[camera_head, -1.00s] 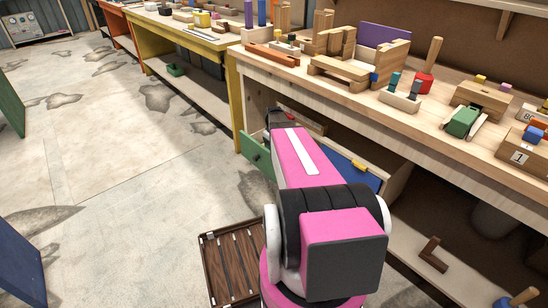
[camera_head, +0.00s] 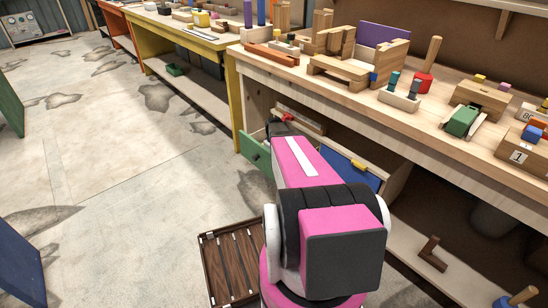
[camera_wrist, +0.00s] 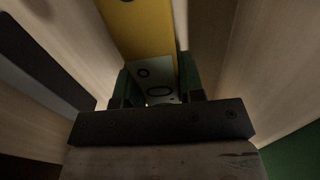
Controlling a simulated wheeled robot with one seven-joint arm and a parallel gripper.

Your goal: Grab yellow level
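In the wrist view, a yellow bar (camera_wrist: 142,28), which looks like the level, lies ahead of my gripper (camera_wrist: 160,80) between pale wooden walls. My gripper's two dark green fingers stand apart, one on each side of a grey-green piece (camera_wrist: 158,88) with dark rings, just below the yellow. I cannot tell whether that piece is part of the level, or whether the fingers press on anything. In the head view, my arm reaches to the open green-fronted drawer (camera_head: 256,154) under the workbench. My fingertips and the level are hidden there.
The workbench top (camera_head: 415,125) holds wooden blocks and toys. A blue drawer front (camera_head: 350,170) is right of my arm. A small red thing (camera_head: 288,118) shows by my arm's far end. A brown slatted crate (camera_head: 232,265) sits on the floor. The floor at left is open.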

